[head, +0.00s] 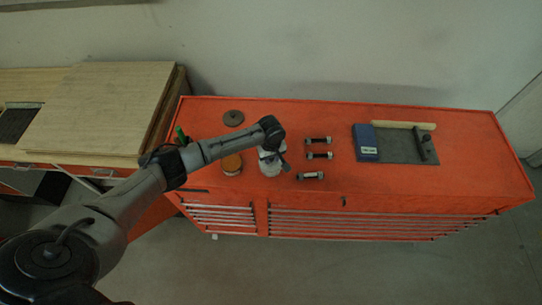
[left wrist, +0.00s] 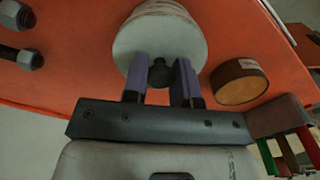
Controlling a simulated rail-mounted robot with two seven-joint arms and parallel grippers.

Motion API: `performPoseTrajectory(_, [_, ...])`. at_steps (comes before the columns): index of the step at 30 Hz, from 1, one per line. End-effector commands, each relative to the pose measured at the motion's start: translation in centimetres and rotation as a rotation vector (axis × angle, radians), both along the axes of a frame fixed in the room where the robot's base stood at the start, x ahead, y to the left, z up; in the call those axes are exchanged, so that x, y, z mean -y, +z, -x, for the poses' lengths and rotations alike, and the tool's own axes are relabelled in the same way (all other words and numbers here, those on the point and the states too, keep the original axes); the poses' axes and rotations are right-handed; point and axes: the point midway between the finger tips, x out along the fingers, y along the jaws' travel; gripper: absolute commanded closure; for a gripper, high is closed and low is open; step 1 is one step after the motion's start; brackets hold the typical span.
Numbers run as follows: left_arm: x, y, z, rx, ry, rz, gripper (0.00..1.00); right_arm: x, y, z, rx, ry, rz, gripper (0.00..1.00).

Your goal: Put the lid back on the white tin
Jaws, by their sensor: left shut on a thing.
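The white tin (head: 268,167) stands on the red cabinet top, left of the bolts, partly hidden by my left wrist. My left gripper (head: 273,156) is over it, pointing down. In the left wrist view the gripper (left wrist: 161,66) is shut on a small dark knob (left wrist: 161,73). The knob appears to belong to a pale round lid (left wrist: 150,36), which lies at the tin. I cannot tell whether the lid rests fully on the rim. My right gripper is out of view.
A brown tin (head: 231,164) stands close left of the white tin, also in the left wrist view (left wrist: 239,81). A dark grey disc (head: 234,117) lies behind. Several bolts (head: 318,155) lie to the right. A blue box (head: 365,142) stands farther right.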

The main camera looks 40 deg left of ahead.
Motion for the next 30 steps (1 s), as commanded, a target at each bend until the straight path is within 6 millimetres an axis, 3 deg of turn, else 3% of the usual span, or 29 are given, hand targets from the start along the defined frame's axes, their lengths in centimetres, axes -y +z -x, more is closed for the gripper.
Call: performPoseTrajectory(30, [0.02,0.06,-0.01,0.0,0.001,0.0,0.97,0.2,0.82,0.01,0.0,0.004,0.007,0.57])
